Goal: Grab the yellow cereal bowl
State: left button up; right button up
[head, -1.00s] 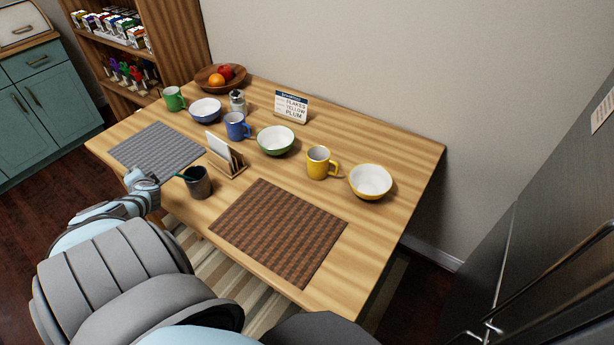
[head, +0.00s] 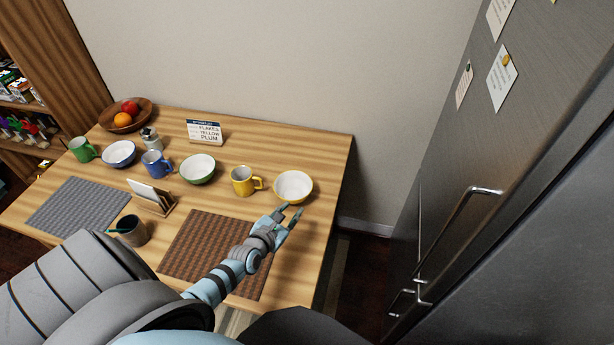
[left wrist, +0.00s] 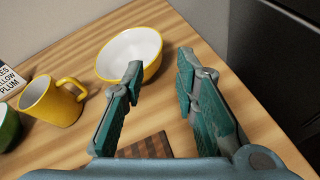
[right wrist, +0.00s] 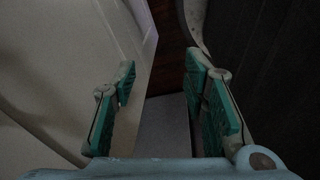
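The yellow cereal bowl (head: 293,186), white inside, sits upright near the right end of the wooden table. It also shows in the left wrist view (left wrist: 130,52), just beyond the left fingertips. My left gripper (head: 289,217) is open and empty, close to the bowl's near side and above the table; I cannot tell whether a finger touches the rim. The left gripper shows in its wrist view (left wrist: 160,75) with its fingers apart. My right gripper (right wrist: 160,80) is open and empty, away from the table. It is not seen in the head view.
A yellow mug (head: 243,181) stands just left of the bowl. A green bowl (head: 197,169), a blue mug (head: 155,164) and a small sign (head: 205,132) are further left. A brown placemat (head: 200,245) lies in front. A steel fridge (head: 470,150) stands to the right.

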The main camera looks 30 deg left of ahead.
aim_at(307, 195)
pick_arm(q)
jog(key=b+x, duration=0.2)
jog(key=x, duration=0.1)
jog(key=f+b+x, duration=0.1)
jog(key=b+x, duration=0.1)
jog(key=x, duration=0.1)
jog(key=b+x, duration=0.3)
jog(key=shift+w+a+f, duration=0.1)
jog(key=shift+a+f, duration=0.05)
jog(key=shift+f, duration=0.15)
jog(key=b+x, duration=0.4)
jog(key=b, duration=0.1)
jog(key=shift+w+f, duration=0.15)
jog(key=shift+w+a, duration=0.15)
jog(key=shift+w, duration=0.05)
jog(key=shift+s+r, duration=0.1)
jog(key=shift+r, duration=0.15)
grip_shut()
